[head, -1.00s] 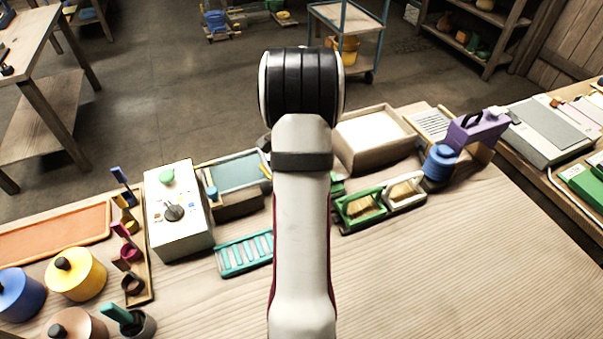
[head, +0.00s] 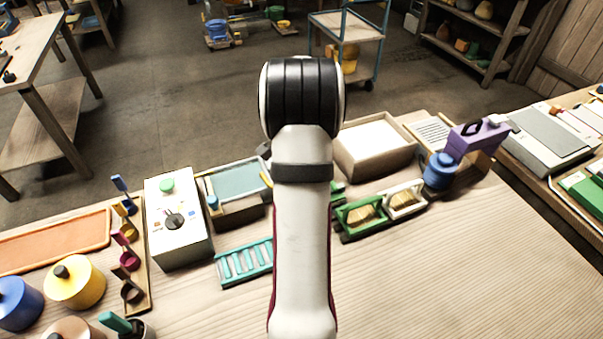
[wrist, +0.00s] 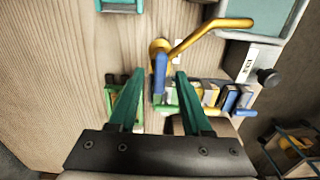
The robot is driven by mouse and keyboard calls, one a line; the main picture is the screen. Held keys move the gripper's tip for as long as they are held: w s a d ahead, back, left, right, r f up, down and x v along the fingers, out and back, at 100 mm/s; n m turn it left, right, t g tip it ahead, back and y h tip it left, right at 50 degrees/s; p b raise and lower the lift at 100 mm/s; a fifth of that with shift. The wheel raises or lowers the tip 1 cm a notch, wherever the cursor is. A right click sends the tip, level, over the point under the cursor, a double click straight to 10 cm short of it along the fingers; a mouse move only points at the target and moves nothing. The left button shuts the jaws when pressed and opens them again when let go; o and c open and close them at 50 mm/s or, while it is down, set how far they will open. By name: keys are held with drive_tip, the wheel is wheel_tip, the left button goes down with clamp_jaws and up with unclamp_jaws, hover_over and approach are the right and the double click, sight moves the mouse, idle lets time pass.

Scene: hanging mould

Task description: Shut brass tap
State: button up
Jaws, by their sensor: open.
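The brass tap (wrist: 160,47) shows in the wrist view, with its long spout reaching up and right over the basin (wrist: 262,37). A blue lever (wrist: 160,75) hangs from the tap's body toward my gripper. My gripper (wrist: 159,78) is open, with one green finger on each side of the lever in the picture. I cannot tell whether either finger touches it. In the head view my arm hides my gripper and most of the tap; a small yellow piece beside the basin (head: 237,181) may be its spout.
A white control box (head: 178,240) stands left of the basin. A teal rack (head: 244,263) lies in front. Green and white frames (head: 380,208), a blue pot (head: 439,171) and a tray (head: 375,140) stand to the right. The front right of the wooden bench is clear.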

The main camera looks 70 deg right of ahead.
wheel_tip(320, 180, up, 16)
drive_tip(key=shift+f, duration=0.25)
drive_tip(key=w+a+r+n, duration=0.1)
drive_tip(key=w+a+n, duration=0.55)
drive_tip(key=a, duration=0.65)
drive_tip(key=a+n+y, duration=0.1)
drive_tip(key=a+n, duration=0.6)
drive_tip(key=a, duration=1)
drive_tip(key=s+a+f+n, duration=0.6)
drive_tip(key=s+a+n, duration=0.2)
drive_tip(key=a, duration=0.4)
drive_tip(key=shift+s+a+y, duration=0.35)
drive_tip(key=shift+s+y, duration=0.05)
drive_tip(key=shift+s, duration=0.4)
